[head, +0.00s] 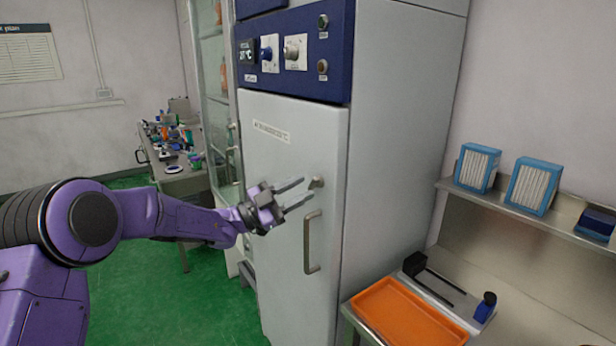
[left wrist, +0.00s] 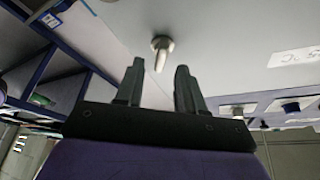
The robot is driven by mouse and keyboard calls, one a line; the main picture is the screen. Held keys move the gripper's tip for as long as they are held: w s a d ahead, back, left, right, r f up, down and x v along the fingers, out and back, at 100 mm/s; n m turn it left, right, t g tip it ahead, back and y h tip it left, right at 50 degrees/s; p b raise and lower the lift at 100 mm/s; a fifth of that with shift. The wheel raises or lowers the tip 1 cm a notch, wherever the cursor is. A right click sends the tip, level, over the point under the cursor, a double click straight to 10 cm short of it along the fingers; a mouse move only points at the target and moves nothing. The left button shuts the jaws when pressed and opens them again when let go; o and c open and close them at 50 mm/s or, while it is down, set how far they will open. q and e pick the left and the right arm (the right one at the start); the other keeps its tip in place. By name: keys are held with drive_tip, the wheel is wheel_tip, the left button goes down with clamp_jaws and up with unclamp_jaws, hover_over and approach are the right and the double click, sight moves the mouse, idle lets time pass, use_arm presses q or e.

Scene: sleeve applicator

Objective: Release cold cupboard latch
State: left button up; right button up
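The cold cupboard (head: 290,140) is a tall pale grey cabinet with a blue control panel on top; its door looks shut. Its latch (head: 317,182) is a small metal knob-like lever on the door, just above the vertical bar handle (head: 312,242). The latch also shows in the left wrist view (left wrist: 161,50), ahead of the fingers and roughly between their lines. My left gripper (head: 297,193) is open and empty, its fingertips pointing at the latch and a little short of it in the picture. I see no contact. My right gripper is not in view.
An orange tray (head: 408,318) lies on the bench at the lower right, beside a black-handled device (head: 440,285). Blue-framed filters (head: 534,186) stand on a shelf above. A cluttered table (head: 180,180) stands behind at the left. Green floor is open left of the cupboard.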

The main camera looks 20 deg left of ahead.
sight(314, 184)
use_arm(q)
drive_tip(key=x, duration=0.2)
drive_tip(key=shift+w+d+p, duration=0.15)
drive_tip(key=shift+w+p, duration=0.2)
drive_tip(key=shift+w, duration=0.05)
drive_tip(key=shift+s, duration=0.1)
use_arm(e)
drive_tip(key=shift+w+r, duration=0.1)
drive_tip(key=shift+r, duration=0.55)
use_arm(q)
clamp_jaws()
